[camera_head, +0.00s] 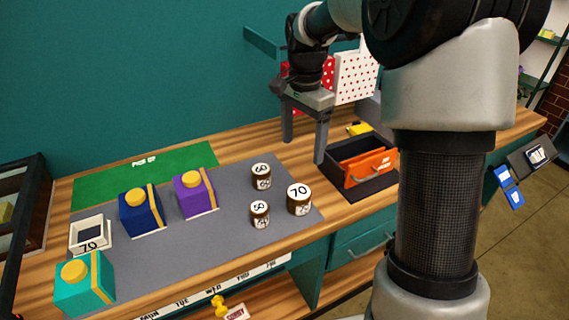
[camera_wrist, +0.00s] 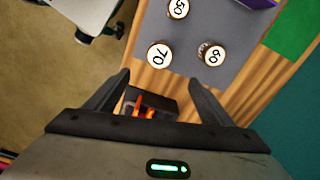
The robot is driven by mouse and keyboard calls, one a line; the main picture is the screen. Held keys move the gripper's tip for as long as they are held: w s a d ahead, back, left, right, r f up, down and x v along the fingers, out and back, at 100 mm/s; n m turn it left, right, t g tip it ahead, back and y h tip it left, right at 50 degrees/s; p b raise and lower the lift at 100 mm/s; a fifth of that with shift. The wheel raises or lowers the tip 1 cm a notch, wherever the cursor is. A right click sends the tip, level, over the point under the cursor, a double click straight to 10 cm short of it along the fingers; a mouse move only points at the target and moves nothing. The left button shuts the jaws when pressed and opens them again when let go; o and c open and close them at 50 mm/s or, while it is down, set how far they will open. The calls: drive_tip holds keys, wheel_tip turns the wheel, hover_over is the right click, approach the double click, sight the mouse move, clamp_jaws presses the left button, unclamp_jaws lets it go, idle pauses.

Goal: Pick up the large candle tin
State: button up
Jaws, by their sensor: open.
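The large candle tin (camera_head: 299,199) is brown with a white lid marked 70. It stands upright on the grey mat, at the right of a group of three tins. It also shows in the wrist view (camera_wrist: 159,57), just beyond my fingertips. A smaller tin marked 60 (camera_head: 261,176) stands behind it, and one marked 50 (camera_head: 260,214) stands to its left. My gripper (camera_head: 304,139) is open and empty above the back of the counter, apart from the tins. Its two spread fingers also show in the wrist view (camera_wrist: 158,77).
Purple (camera_head: 195,194), blue (camera_head: 140,211) and teal (camera_head: 86,284) boxes stand left, near a white square holder (camera_head: 90,236) marked 70. A green mat (camera_head: 125,187) lies clear behind.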

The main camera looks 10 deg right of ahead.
sight(299, 192)
wheel_tip(299, 192, down, 13)
drive_tip(key=shift+w+r, duration=0.15)
drive_tip(key=shift+r, duration=0.05)
drive_tip(key=f, duration=0.4)
drive_tip(key=shift+s+a+f, duration=0.2)
drive_tip(key=shift+s+f, duration=0.1)
drive_tip(key=shift+s, duration=0.05)
drive_tip(key=shift+f, duration=0.45)
drive_tip(key=c, duration=1.3)
